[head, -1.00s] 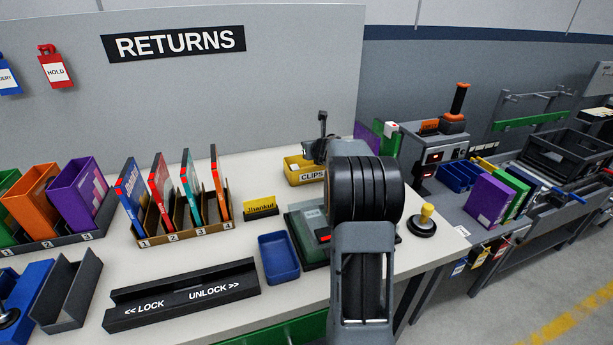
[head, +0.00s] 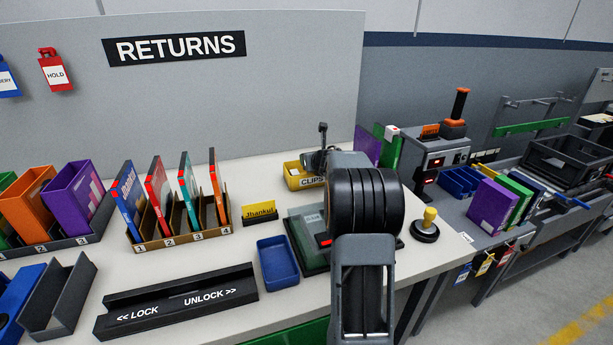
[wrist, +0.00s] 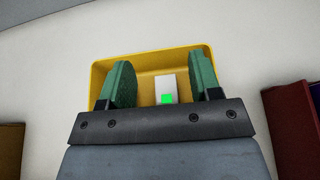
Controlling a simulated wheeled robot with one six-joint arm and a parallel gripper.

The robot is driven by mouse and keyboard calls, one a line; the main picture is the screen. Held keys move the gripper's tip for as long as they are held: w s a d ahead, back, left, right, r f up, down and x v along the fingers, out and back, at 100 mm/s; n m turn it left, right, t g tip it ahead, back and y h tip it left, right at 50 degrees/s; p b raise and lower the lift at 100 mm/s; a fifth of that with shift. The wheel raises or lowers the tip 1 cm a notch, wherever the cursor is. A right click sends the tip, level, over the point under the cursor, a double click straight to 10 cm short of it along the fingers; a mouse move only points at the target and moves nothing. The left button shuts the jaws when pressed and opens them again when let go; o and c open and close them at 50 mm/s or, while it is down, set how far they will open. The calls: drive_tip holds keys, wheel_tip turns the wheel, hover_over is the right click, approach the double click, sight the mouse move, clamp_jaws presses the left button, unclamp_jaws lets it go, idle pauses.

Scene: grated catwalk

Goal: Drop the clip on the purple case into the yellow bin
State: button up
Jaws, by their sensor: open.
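The yellow bin (head: 293,179), labelled CLIPS, stands on the bench in front of the back panel. My gripper (wrist: 161,88) is open, with its two green fingers over the bin in the wrist view; the bin's rim (wrist: 150,57) surrounds them. A small white clip (wrist: 166,84) with a green square shows between the fingers, inside the bin's outline and apart from both fingers. Whether it touches the floor is hard to tell. In the head view the fingertips are hidden. A purple case (head: 367,144) stands behind my arm, with no clip visible on it.
A green case (head: 387,150) beside the purple one carries a white and red clip (head: 392,131). A blue tray (head: 278,262), a yellow name sign (head: 259,211) and a slotted rack (head: 190,237) of cases stand left of my arm. A yellow-knobbed plunger (head: 426,227) stands to its right.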

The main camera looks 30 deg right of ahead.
drive_tip(key=v, duration=1.4)
drive_tip(key=shift+p, duration=0.3)
drive_tip(key=shift+w, duration=0.1)
drive_tip(key=s+a+r+m+g+h+p, duration=0.3)
drive_tip(key=a+r+m+p, duration=0.5)
drive_tip(key=m, duration=0.8)
drive_tip(key=s+a+f+m+g+y+p, duration=0.2)
drive_tip(key=s+a+m+g+y, duration=0.1)
drive_tip(key=s+a+m, duration=0.5)
drive_tip(key=s+a+f+m+g+y+p, duration=0.2)
drive_tip(key=s+a+f+m+g+y, duration=0.1)
drive_tip(key=s+a+m, duration=0.5)
drive_tip(key=a+m, duration=0.1)
drive_tip(key=a, duration=0.2)
drive_tip(key=shift+s+f+y, duration=0.2)
drive_tip(key=shift+s+y, duration=0.1)
